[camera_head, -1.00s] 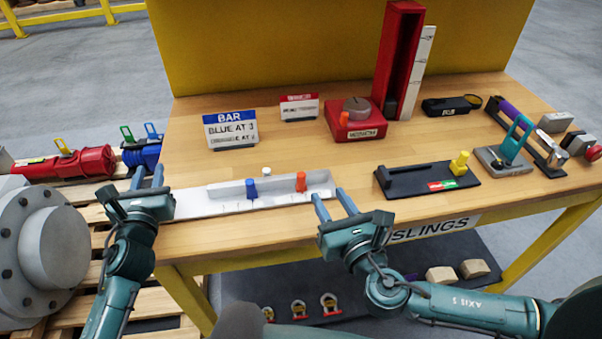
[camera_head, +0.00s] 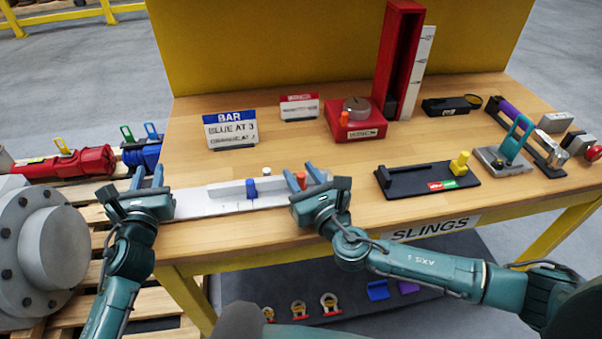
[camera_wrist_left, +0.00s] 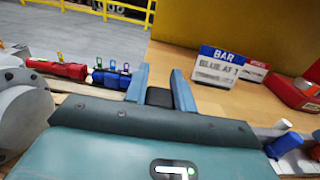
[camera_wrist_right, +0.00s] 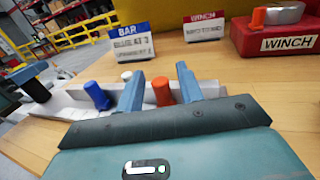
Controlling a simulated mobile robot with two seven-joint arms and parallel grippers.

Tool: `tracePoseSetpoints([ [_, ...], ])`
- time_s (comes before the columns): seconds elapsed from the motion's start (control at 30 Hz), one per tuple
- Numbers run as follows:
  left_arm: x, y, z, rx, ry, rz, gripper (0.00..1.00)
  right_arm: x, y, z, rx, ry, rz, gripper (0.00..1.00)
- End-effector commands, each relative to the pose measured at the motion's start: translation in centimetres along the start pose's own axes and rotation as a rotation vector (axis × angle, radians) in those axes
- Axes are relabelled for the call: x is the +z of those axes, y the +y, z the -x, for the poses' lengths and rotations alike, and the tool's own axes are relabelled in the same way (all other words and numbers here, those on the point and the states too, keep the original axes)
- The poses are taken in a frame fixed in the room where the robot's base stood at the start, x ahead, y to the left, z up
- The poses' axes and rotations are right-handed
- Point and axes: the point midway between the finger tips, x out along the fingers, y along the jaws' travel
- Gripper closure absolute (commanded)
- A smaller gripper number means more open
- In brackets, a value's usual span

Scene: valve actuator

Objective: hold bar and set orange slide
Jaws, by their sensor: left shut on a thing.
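The pale bar (camera_head: 215,205) lies along the front left of the table, with a raised back wall. Its blue slide (camera_head: 252,189) stands left of the orange slide (camera_head: 322,177). My left gripper (camera_head: 148,178) is at the bar's left end, shut on a dark block (camera_wrist_left: 159,97) seen between its fingers. My right gripper (camera_head: 302,178) is open at the orange slide, which also shows between its fingers in the right wrist view (camera_wrist_right: 162,91). I cannot tell whether they touch it. The blue slide (camera_wrist_right: 97,95) is left of these fingers. The slide's base is hidden.
A BAR sign (camera_head: 230,130) reads "BLUE AT 3"; its orange line is blurred. A red winch box (camera_head: 355,122) stands behind. A black fixture with a yellow knob (camera_head: 460,163) is to the right. A white knob (camera_head: 266,171) is behind the bar.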

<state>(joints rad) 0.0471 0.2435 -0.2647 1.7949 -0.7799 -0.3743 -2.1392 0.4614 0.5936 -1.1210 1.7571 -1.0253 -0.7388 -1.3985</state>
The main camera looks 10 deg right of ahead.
Motion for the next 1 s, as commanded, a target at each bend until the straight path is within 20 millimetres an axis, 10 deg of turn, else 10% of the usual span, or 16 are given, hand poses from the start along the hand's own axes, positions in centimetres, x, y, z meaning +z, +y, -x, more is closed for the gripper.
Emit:
tracePoseSetpoints([
  [0.33,0.16,-0.01,-0.03,0.000,-0.003,0.001,1.00,0.05,0.03,-0.37,0.000,0.000,-0.001,0.64],
  [0.77,0.16,0.00,-0.03,0.000,-0.003,0.001,1.00,0.04,0.01,-0.34,0.000,0.000,-0.001,0.99],
  [1.0,0.16,0.00,-0.03,0.000,-0.003,0.001,1.00,0.04,0.01,-0.33,0.000,0.000,-0.001,1.00],
])
